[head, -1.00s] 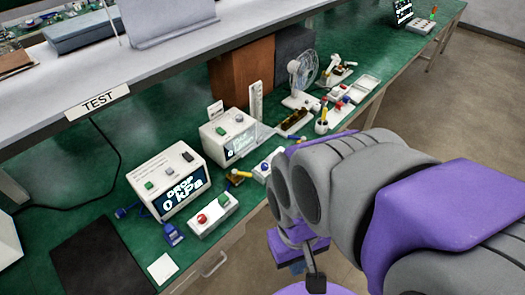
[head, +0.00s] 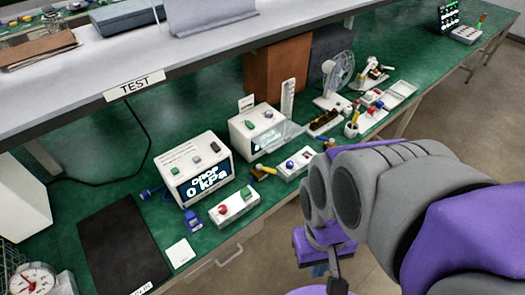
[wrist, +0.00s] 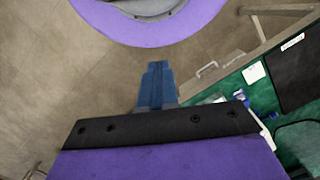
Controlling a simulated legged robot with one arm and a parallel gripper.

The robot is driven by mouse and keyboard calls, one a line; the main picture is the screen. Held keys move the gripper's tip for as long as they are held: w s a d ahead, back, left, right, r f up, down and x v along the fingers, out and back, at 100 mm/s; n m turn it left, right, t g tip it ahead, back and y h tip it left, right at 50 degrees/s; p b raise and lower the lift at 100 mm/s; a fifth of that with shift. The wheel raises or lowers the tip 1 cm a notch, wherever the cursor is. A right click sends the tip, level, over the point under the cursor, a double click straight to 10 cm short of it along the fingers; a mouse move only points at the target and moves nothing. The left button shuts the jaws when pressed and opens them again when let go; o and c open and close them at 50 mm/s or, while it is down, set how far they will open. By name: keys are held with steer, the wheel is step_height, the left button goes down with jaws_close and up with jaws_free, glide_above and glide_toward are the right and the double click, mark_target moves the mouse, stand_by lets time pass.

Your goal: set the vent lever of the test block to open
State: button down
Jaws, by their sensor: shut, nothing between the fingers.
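Under the TEST sign (head: 135,84), a white box (head: 195,172) with a display reading 0 kPa stands on the green bench. A small blue fitting (head: 192,221) stands in front of it, and another blue piece (head: 147,194) lies at its left. A small brass-coloured piece with a yellow handle (head: 262,172) lies to the right. I cannot tell which part is the test block's vent lever or how it is set. My gripper (wrist: 157,68) is shut and empty, pointing over the floor in the wrist view, apart from the bench; arm parts partly hide it in the head view.
A white box with red and green buttons (head: 233,208) sits near the bench's front edge. A black mat (head: 120,245), a white card (head: 180,252) and a dial gauge (head: 32,281) lie to the left. The overhead shelf (head: 60,95) overhangs the bench's back. A drawer handle (head: 230,256) sticks out in front.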

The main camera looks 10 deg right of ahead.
mark_target(271, 170)
stand_by(0.4)
